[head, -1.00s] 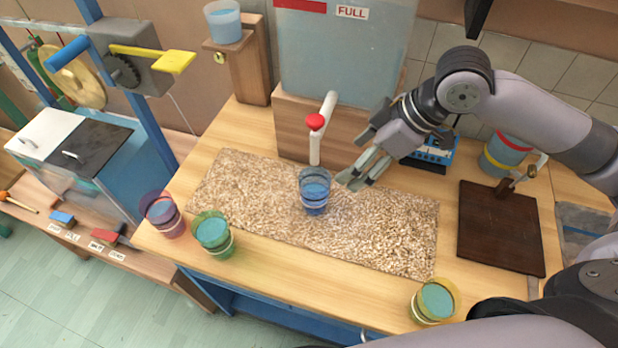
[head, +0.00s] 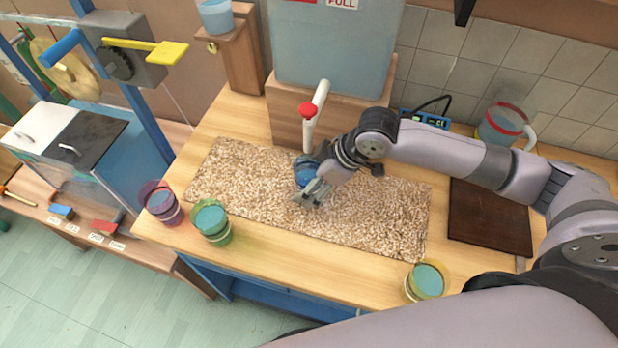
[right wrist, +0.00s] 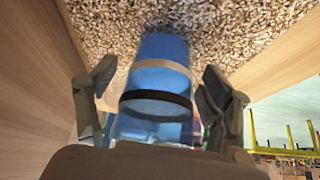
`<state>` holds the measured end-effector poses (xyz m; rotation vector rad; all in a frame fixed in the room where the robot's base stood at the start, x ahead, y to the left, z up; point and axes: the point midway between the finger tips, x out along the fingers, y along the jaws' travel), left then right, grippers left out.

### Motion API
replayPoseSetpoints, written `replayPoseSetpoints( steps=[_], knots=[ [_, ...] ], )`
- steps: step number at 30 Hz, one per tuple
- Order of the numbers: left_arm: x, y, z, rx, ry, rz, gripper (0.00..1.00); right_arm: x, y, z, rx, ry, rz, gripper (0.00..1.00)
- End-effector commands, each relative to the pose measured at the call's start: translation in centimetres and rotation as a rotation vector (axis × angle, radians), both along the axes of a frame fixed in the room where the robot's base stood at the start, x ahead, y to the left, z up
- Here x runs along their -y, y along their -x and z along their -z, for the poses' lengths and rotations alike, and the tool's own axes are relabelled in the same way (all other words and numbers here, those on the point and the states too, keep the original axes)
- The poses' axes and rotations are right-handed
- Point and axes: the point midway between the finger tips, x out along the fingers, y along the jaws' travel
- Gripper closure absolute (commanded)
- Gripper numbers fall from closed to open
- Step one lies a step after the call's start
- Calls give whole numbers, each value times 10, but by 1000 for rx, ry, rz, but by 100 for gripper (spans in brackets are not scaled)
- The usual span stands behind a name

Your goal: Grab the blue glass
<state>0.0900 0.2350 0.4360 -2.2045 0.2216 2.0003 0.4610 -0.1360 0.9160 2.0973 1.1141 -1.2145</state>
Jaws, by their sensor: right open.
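The blue glass (head: 303,172) stands on the speckled mat (head: 240,185), below the red-handled tap. In the head view my right gripper (head: 312,192) partly hides it. In the right wrist view the blue glass (right wrist: 158,85), with a pale band and a dark band, lies between the two spread fingers of my right gripper (right wrist: 160,100). The fingers are on either side of the glass, with gaps visible beside it. My right gripper is open. My left gripper is not in view.
A tank (head: 335,45) with a red-handled tap (head: 308,110) stands behind the mat. A purple glass (head: 162,203), a green glass (head: 212,222) and a yellow glass (head: 425,282) stand near the front edge. A dark board (head: 488,215) lies at right.

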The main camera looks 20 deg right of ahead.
Motion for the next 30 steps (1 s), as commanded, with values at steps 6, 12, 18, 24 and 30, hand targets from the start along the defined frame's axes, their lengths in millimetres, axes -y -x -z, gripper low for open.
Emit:
replayPoseSetpoints(
  steps=[6, 12, 18, 24, 30],
  knots=[
    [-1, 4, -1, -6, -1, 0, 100, -5, -3, 10, 0, 0, -1, 26],
    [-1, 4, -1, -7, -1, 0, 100, -5, -3, 10, 0, 0, -1, 31],
    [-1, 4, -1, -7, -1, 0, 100, -4, -3, 10, 0, 0, -1, 44],
    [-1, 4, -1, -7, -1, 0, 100, -4, -3, 10, 0, 1, 0, 57],
    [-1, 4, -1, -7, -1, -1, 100, -4, -3, 10, -1, 1, 0, 70]
  ],
)
